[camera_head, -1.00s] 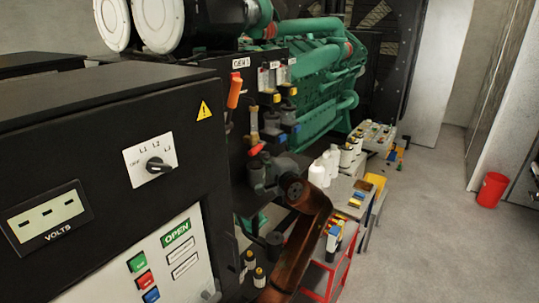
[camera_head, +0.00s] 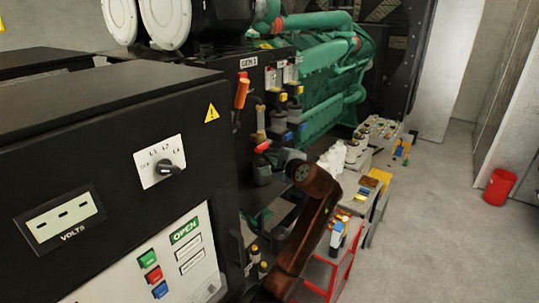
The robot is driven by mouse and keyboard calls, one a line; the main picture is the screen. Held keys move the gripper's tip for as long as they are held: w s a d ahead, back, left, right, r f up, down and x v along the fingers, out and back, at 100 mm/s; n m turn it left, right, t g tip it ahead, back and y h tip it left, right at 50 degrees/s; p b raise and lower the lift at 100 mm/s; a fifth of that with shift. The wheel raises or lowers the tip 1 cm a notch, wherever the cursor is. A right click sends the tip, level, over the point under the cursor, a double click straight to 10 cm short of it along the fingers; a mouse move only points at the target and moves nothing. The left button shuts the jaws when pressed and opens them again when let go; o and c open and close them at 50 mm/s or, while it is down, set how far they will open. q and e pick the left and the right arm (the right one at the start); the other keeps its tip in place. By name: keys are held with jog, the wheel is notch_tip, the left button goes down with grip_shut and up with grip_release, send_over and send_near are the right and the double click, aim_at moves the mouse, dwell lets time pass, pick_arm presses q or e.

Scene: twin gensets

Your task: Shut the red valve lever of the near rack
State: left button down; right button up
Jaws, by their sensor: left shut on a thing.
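The red valve lever (camera_head: 262,146) shows as a small red piece beside the dark panel of the near rack, below a brass-coloured fitting (camera_head: 261,122). My left gripper (camera_head: 262,162) is at the lever, with its dark fingers closed just under the red part. It is shut on the lever, and the fingers and wrist hide most of the valve. A longer orange-red handle (camera_head: 241,93) stands upright higher on the same panel, apart from the gripper. My right gripper is not in view.
A black control cabinet (camera_head: 110,130) fills the left foreground. The green engine (camera_head: 320,75) stands behind the rack. White bottles (camera_head: 335,158) and a red-framed stand (camera_head: 345,270) are right of my arm. Floor on the right is open, with a red bucket (camera_head: 498,187).

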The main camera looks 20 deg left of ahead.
pick_arm(q)
jog(key=shift+s+r, duration=0.1)
jog(key=shift+r, duration=0.55)
notch_tip(320, 180, down, 5)
jog(key=b, duration=0.2)
jog(key=s+d+r+b, duration=0.2)
jog(key=d+r, duration=0.3)
jog(key=d, duration=0.4)
jog(key=shift+s+b, duration=0.35)
jog(key=shift+b, duration=0.15)
